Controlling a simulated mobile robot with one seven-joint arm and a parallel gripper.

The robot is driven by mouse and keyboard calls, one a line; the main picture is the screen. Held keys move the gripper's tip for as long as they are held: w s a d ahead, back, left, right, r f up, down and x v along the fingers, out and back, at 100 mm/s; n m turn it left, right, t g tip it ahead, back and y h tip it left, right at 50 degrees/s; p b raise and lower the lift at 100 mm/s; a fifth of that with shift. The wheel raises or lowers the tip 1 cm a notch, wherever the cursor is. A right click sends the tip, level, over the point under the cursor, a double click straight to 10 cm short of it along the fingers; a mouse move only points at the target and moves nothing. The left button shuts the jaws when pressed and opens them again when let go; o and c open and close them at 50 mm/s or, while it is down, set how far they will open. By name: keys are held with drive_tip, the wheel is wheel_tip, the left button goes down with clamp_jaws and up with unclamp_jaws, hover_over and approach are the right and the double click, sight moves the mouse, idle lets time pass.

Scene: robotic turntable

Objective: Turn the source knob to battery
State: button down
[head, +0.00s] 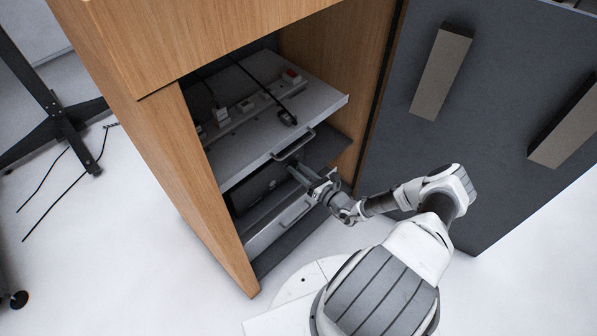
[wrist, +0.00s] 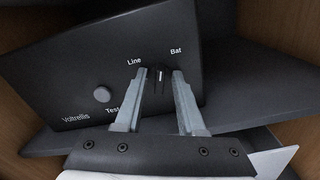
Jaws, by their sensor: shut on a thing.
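The black power unit (head: 258,190), marked "Voltrellis", sits inside the wooden cabinet on a lower level. Its front panel (wrist: 80,80) fills much of the wrist view and looks tilted there. The small dark source knob (wrist: 160,80) lies below the labels "Line" and "Bat". Its pale mark points about straight up in the picture, between the two labels and nearer to "Bat". My gripper (wrist: 159,76) has its two fingertips on either side of the knob and is shut on it. In the head view my gripper (head: 303,178) reaches into the cabinet; the knob is hidden there.
A round grey button (wrist: 102,94) beside "Test" is left of my fingers. A grey shelf (head: 240,150) with a handle, holding plugs and cables, is just above my gripper. The wooden cabinet side (head: 205,190) is at left, the open dark door (head: 480,150) at right.

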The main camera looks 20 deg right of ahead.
drive_tip(key=m, duration=0.2)
drive_tip(key=m+b, duration=0.1)
drive_tip(key=m, duration=0.2)
drive_tip(key=shift+d+f, duration=0.15)
idle(0.4)
drive_tip(key=c, duration=0.9)
unclamp_jaws()
drive_tip(key=shift+s, duration=0.1)
drive_tip(key=p+v, duration=0.3)
drive_tip(key=v, duration=1.4)
drive_tip(key=shift+s+d, duration=0.1)
drive_tip(key=shift+s, duration=0.1)
